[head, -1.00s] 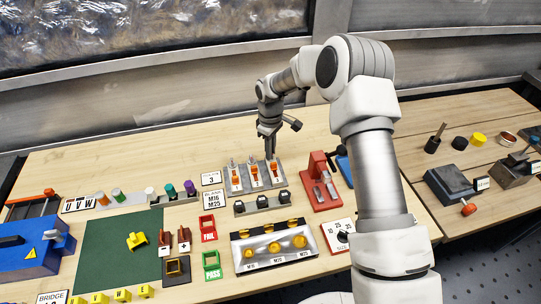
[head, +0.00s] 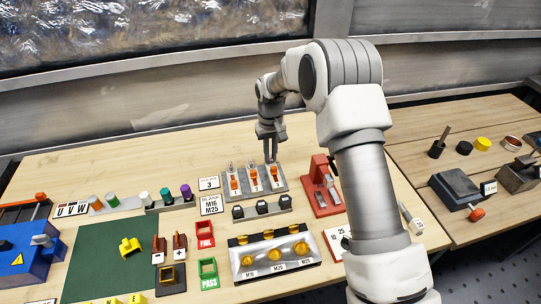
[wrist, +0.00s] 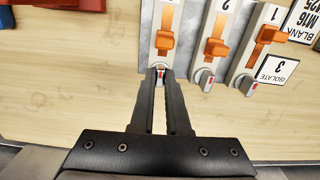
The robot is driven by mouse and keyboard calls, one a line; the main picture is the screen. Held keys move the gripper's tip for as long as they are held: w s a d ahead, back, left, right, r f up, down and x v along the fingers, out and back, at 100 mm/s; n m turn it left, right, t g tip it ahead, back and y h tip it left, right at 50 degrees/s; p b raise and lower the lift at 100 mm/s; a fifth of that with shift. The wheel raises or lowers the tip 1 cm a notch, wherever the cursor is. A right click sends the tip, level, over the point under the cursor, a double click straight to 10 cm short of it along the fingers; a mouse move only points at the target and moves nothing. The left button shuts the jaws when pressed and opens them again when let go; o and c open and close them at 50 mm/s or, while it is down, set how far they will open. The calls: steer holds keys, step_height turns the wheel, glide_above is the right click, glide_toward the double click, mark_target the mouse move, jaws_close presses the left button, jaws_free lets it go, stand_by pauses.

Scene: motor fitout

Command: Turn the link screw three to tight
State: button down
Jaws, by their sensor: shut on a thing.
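A grey plate (head: 282,184) carries three link units with orange levers. Link unit three is the rightmost in the head view and the leftmost in the wrist view, where its orange lever (wrist: 164,41) shows. Link screw three (wrist: 160,72), a small grey knob with a red mark, sits at that unit's end. My gripper (wrist: 160,80) is shut on this screw, one dark finger on each side. The screws of link two (wrist: 208,79) and link one (wrist: 248,85) stand free, their knobs slanted. In the head view my gripper (head: 271,158) reaches down at the plate's far edge, and screw three is hidden.
A red stand (head: 322,188) is right of the plate. A rail with several black blocks (head: 262,207) lies in front. The "3 ISOLATE" card (wrist: 276,68) and "BLANK M16 M25" card (head: 211,204) lie to the plate's left in the head view. Bare wood lies behind.

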stand_by(0.3)
steer(key=c, duration=0.9)
jaws_free()
steer(key=shift+r, duration=0.1)
step_height(320, 180, up, 17)
steer(key=shift+r, duration=0.15)
